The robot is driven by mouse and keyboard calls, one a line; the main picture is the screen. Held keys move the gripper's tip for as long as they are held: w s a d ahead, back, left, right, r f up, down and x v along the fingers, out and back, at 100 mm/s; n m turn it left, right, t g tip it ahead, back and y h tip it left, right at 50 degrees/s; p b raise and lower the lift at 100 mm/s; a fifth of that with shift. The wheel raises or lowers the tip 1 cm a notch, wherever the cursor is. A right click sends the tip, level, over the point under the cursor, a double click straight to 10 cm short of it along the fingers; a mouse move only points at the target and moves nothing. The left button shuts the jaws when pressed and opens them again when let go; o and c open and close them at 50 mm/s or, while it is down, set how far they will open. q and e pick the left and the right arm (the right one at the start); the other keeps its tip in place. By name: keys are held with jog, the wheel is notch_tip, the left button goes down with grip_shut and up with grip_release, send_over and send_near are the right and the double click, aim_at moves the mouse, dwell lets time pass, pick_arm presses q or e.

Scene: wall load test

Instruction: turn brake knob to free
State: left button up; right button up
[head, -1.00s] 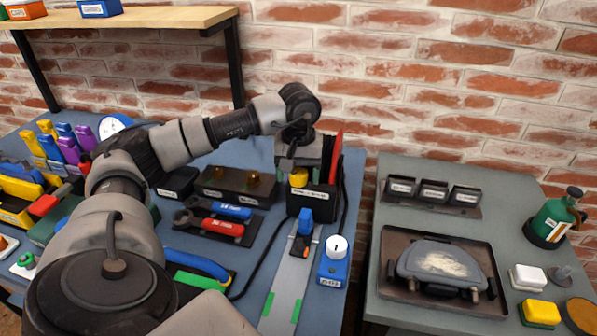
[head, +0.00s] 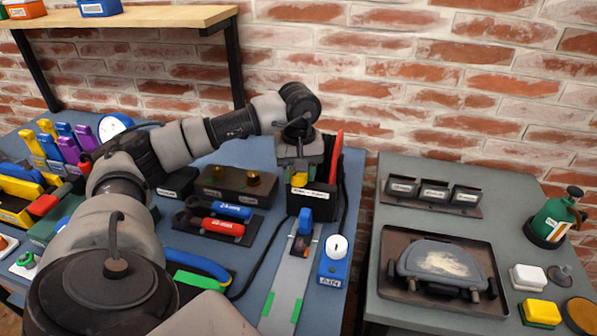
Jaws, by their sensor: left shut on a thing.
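My left gripper (head: 300,163) points down over a black box (head: 313,201) at the back right of the blue bench. It is shut on a yellow part at the box, mostly hidden by the fingers; I cannot tell whether this is the brake knob. The box carries a pale label too small to read, and a red upright plate (head: 336,158) stands at its right side. A white round knob or dial (head: 337,247) with a dark mark sits on a small blue box (head: 333,269) in front, apart from the gripper. My right gripper is out of view.
A dark block with brass knobs (head: 234,188) and a tray of red and blue tools (head: 222,228) lie left of the black box. A metal rail (head: 287,285) with a blue-topped slider (head: 304,222) lies in front. A grey table (head: 385,326) stands right, across a gap.

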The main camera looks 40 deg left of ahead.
pick_arm(q)
jog(key=shift+n, duration=2.3)
jog(key=o, duration=0.9)
jog(key=shift+o, duration=0.2)
jog(key=shift+r, duration=0.15)
notch_tip(320, 180, up, 11)
jog(key=shift+f, duration=0.2)
